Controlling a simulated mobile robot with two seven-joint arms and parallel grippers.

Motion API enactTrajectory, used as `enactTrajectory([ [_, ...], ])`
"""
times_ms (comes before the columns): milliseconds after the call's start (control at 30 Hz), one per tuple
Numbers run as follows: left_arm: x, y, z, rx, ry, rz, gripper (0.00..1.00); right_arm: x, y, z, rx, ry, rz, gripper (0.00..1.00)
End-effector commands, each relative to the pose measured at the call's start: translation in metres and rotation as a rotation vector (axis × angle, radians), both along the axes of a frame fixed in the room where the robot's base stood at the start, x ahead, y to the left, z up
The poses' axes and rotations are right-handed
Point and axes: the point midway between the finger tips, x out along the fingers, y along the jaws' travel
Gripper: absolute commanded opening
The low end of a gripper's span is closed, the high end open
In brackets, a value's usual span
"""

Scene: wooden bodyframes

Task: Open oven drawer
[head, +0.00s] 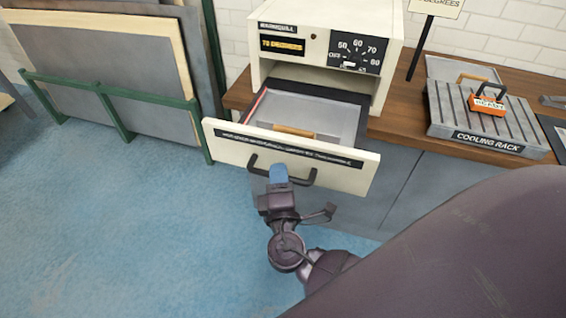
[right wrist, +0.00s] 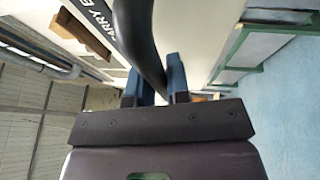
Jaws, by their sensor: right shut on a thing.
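The cream oven (head: 322,30) stands on the wooden counter, with a dial panel on its front. Its drawer (head: 358,177) is pulled well out, and a grey tray (head: 345,118) with a wooden-handled item (head: 293,131) shows inside. The dark drawer handle (head: 308,178) runs across the drawer front. My right gripper (head: 278,172) is at the handle from below, with its blue fingers shut on it. In the right wrist view the handle (right wrist: 146,50) passes between the blue fingers (right wrist: 155,82). My left gripper is not in view.
A sign on a post (head: 420,48) stands beside the oven. Panels in a green rack (head: 118,110) lean at left. Blue floor (head: 130,230) is clear in front.

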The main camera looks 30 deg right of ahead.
Motion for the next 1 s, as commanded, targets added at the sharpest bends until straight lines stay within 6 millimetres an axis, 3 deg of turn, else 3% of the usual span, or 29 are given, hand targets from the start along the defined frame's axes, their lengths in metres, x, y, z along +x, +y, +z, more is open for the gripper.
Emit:
enactTrajectory([
  [467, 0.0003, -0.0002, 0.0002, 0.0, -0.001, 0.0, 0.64, -0.0037, 0.0047, -0.0003, 0.0, 0.001, 0.001, 0.0],
  [500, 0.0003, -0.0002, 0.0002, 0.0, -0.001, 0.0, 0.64, -0.0037, 0.0047, -0.0003, 0.0, 0.001, 0.001, 0.2],
  [633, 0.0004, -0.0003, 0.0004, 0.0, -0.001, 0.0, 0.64, -0.0036, 0.0045, -0.0003, 0.0, 0.0, 0.001, 0.4],
  [1000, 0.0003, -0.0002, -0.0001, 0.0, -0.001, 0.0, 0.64, -0.007, 0.006, -0.0015, 0.0, 0.002, 0.001, 0.42],
])
